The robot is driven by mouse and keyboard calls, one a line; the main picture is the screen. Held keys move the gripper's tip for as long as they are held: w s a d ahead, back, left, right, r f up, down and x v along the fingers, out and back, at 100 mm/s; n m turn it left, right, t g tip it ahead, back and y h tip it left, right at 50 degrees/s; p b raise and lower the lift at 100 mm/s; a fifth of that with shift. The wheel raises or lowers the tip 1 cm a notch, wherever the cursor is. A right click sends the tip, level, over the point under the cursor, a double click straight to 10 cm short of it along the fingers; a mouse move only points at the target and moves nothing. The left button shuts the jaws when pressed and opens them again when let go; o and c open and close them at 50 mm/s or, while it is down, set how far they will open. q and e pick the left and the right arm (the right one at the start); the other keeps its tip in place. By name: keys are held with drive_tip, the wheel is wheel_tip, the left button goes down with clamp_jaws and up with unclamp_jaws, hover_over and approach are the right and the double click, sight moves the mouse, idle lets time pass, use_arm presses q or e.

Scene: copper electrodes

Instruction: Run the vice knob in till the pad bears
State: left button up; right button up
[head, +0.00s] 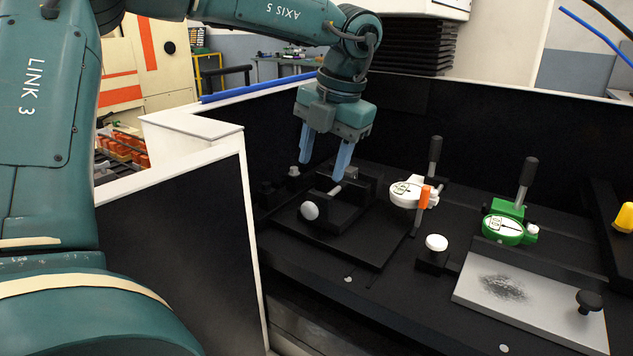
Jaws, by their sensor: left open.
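The vice (361,187) is a dark block assembly on a black base plate, in the middle of the head view. A pale round knob (309,211) sits at its near left side, and a short light rod (336,191) shows between the knob and the rear block. I cannot make out the pad or whether it bears on anything. My left gripper (322,171) is above the vice with its two blue fingers pointing down, open and with nothing visible between them. The fingertips look above and behind the knob, apart from it. My right gripper is not in view.
A white dial gauge (404,194) with an orange handle stands right of the vice. A green dial gauge (503,229) and a grey plate with a dark smudge (475,312) lie farther right. A white-topped post (436,243) stands between. Black walls (500,130) enclose the bench.

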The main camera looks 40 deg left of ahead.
sight(308, 203)
use_arm(q)
drive_tip(key=v, duration=0.4)
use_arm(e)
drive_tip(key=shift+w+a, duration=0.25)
use_arm(q)
drive_tip(key=shift+r+p, duration=0.1)
drive_tip(key=shift+p, duration=0.2)
drive_tip(key=a+f+h+p, duration=0.1)
drive_tip(key=f+p, duration=0.2)
drive_tip(key=f, duration=0.1)
drive_tip(key=a+f+p, duration=0.1)
drive_tip(key=f+p, duration=0.2)
drive_tip(key=f, duration=0.2)
drive_tip(key=s+a+f+h+p, duration=0.1)
drive_tip(key=f+p, duration=0.2)
drive_tip(key=f, duration=0.1)
drive_tip(key=shift+a+f+h, duration=0.15)
drive_tip(key=shift+a+h, duration=0.1)
drive_tip(key=shift+h, duration=0.05)
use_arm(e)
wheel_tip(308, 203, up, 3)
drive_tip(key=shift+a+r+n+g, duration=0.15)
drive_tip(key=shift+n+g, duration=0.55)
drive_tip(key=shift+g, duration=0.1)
